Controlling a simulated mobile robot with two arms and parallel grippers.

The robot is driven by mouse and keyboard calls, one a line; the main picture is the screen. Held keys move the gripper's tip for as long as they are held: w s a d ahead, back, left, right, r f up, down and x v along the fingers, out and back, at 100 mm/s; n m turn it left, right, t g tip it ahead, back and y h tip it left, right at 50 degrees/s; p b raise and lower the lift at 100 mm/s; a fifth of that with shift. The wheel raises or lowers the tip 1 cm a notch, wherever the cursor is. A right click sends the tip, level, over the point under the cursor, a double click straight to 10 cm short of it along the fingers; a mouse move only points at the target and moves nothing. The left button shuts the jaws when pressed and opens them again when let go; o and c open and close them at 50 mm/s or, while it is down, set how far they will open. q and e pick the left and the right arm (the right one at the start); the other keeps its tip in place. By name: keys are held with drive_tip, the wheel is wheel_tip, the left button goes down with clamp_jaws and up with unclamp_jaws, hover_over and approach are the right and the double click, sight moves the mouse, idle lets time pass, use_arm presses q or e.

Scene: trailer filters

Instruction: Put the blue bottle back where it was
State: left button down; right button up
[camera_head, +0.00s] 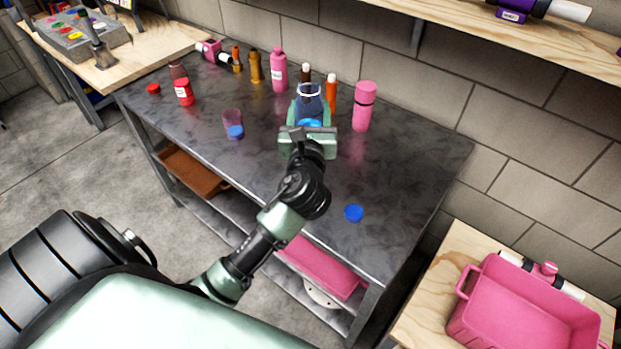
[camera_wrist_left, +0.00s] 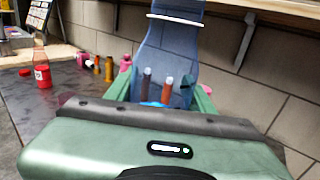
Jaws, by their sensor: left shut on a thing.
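The translucent blue bottle (camera_head: 309,103) is between the fingers of my left gripper (camera_head: 310,114), over the back part of the dark metal table (camera_head: 400,160). The gripper is shut on it. In the left wrist view the bottle (camera_wrist_left: 170,55) stands roughly upright between the green fingers (camera_wrist_left: 160,95), with a white ring near its top and brighter blue low down. The gripper body hides its lower end, so I cannot tell whether it touches the table. My right gripper is not in view.
A pink bottle (camera_head: 279,70), an orange bottle (camera_head: 331,94) and a pink flask (camera_head: 364,106) stand close around the gripper. A red jar (camera_head: 183,92) and a blue-lidded cup (camera_head: 233,124) are to the left. A blue cap (camera_head: 354,213) lies on the clear right front.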

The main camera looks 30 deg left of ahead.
use_arm(q)
drive_tip(key=w+a+r+n+g+y, duration=0.1)
drive_tip(key=w+a+r+n+y, duration=0.1)
drive_tip(key=w+a, duration=0.25)
drive_tip(key=shift+g, duration=0.3)
drive_tip(key=shift+w+f+b, duration=0.25)
drive_tip(key=shift+f+b, duration=0.55)
drive_tip(key=shift+f, duration=2.55)
drive_tip(key=shift+w+f+b, duration=0.3)
drive_tip(key=shift+f+b, duration=0.5)
drive_tip(key=shift+f, duration=2.5)
drive_tip(key=shift+w+f+b, duration=0.25)
drive_tip(key=shift+f+b, duration=0.55)
drive_tip(key=shift+f, duration=2.55)
drive_tip(key=shift+d+f, duration=0.1)
drive_tip(key=c, duration=0.6)
unclamp_jaws()
drive_tip(key=shift+f, duration=0.1)
drive_tip(key=shift+o, duration=0.2)
drive_tip(key=shift+r, duration=0.25)
drive_tip(key=b+v, duration=0.1)
drive_tip(key=v, duration=1.1)
drive_tip(key=shift+f, duration=0.1)
